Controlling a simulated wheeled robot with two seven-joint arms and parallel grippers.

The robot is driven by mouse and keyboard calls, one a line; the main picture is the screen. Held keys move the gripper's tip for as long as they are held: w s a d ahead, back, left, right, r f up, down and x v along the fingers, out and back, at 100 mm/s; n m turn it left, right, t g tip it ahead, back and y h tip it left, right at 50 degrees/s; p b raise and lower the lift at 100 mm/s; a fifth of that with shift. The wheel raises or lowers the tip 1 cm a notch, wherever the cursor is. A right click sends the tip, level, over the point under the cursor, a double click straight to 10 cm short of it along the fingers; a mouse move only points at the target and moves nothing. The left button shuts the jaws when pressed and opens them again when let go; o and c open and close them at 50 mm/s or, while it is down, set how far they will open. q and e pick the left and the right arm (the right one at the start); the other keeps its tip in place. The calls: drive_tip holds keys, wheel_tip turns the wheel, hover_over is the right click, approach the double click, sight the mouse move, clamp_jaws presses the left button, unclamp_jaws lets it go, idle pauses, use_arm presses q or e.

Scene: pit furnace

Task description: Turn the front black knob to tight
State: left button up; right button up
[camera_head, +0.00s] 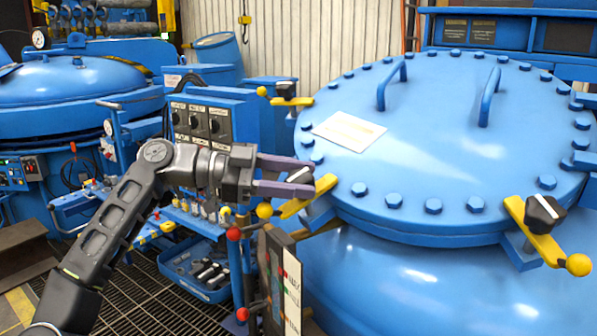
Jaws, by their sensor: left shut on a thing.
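The large blue furnace lid (440,140) is ringed with bolts and has yellow clamps around its rim. My left gripper (298,178) reaches in from the left, with its purple fingers shut on a black knob (301,175) on the left yellow clamp (318,190). The fingers hide much of this knob; a white mark shows on it. Another black knob (545,212), with a white mark, sits on a yellow clamp at the front right. A third black knob (286,89) is on the clamp at the back left. My right gripper is out of view.
A blue panel with dark switches (202,120) stands behind my left arm. A tag board (283,280) and red-knobbed levers (234,234) are below the gripper. A blue tray (205,292) lies on the grating. A second blue vessel (65,82) stands at left.

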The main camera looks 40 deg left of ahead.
sight(287, 177)
use_arm(q)
drive_tip(key=shift+r, duration=0.15)
drive_tip(key=o, duration=1.4)
drive_tip(key=shift+s+a, duration=0.1)
drive_tip(key=shift+s+a, duration=0.15)
drive_tip(key=shift+a, duration=0.05)
drive_tip(key=p+v, duration=0.1)
drive_tip(key=v, duration=0.5)
drive_tip(key=shift+a+r, duration=0.1)
drive_tip(key=shift+s+a, duration=0.3)
drive_tip(key=shift+a, duration=0.05)
